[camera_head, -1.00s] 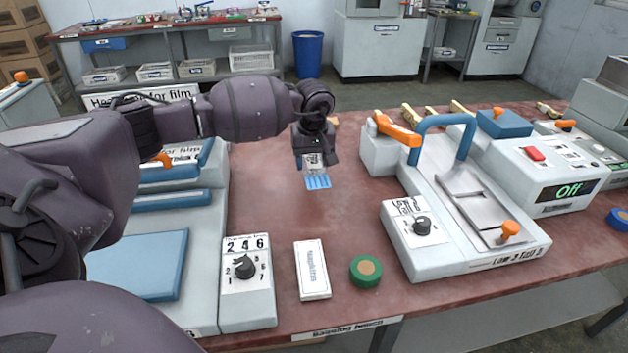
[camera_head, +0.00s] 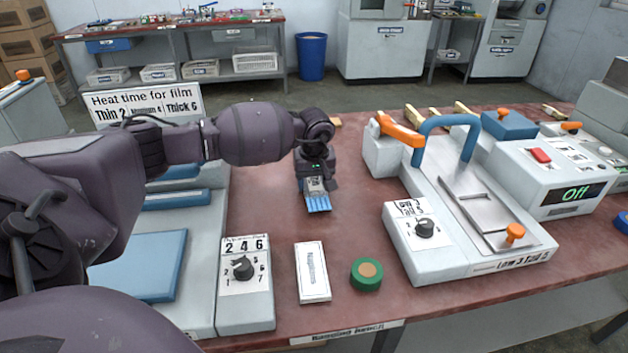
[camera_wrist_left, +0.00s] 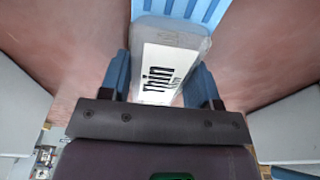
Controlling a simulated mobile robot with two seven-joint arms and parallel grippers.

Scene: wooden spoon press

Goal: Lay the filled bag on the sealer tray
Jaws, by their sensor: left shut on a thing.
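The filled bag (camera_head: 318,203) has a white label and blue ribbed contents at its far end. My left gripper (camera_head: 315,183) is shut on it, above the red bench between the two machines. The sealer at left has a flat blue tray (camera_head: 137,268) in front of blue bars (camera_head: 175,199). My left arm covers part of the sealer. My right gripper is not in view.
A dial box (camera_head: 245,285) marked 2 4 6 stands at the sealer's right. A white box (camera_head: 312,272) and a green tape roll (camera_head: 367,274) lie near the front edge. A white machine (camera_head: 470,225) with a blue handle stands at right.

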